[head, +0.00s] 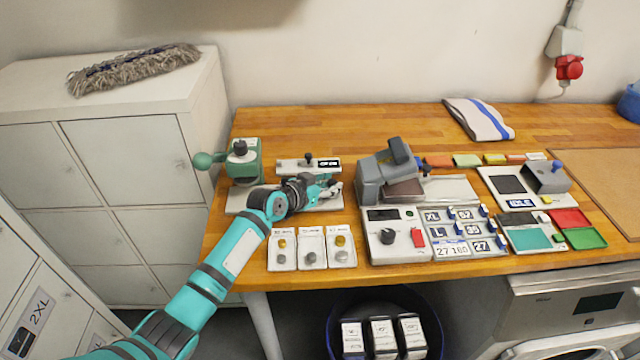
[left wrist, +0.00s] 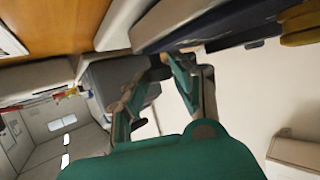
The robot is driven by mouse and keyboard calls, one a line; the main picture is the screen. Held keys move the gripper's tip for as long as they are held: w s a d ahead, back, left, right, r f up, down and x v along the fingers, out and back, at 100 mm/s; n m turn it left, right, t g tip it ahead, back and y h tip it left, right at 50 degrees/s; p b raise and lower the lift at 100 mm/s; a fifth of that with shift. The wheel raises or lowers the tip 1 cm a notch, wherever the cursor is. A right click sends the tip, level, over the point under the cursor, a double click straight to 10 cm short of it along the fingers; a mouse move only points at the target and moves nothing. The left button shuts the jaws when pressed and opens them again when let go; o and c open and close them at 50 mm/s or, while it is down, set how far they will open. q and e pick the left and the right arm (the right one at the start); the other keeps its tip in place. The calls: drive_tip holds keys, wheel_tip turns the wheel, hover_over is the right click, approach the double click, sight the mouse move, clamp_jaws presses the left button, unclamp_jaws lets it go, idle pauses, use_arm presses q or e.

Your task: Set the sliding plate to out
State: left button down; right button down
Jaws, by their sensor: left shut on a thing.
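My left gripper (head: 328,187) reaches over a low white base (head: 328,204) beside the green press (head: 248,166). Its jaws are shut on a small part at the right end of that base, which looks like the sliding plate; the fingers mostly hide it, so its setting cannot be read. In the left wrist view, the gripper (left wrist: 163,72) shows its two fingers close together below a long pale and dark edge (left wrist: 200,28). My right gripper is not in view.
A white block with a black knob (head: 308,158) stands just behind the gripper. A grey press (head: 370,182) stands to the right. Three small trays with metal pieces (head: 312,262) lie in front. A control box (head: 384,252) sits front right. Bare wood (head: 360,120) lies behind.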

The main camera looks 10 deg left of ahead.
use_arm(q)
drive_tip(key=shift+d, duration=0.1)
drive_tip(key=c, duration=1.5)
unclamp_jaws()
drive_tip(key=shift+o, duration=0.6)
drive_tip(key=shift+d, duration=0.2)
drive_tip(key=shift+a, duration=0.1)
drive_tip(key=v, duration=1.2)
drive_tip(key=shift+f, duration=0.1)
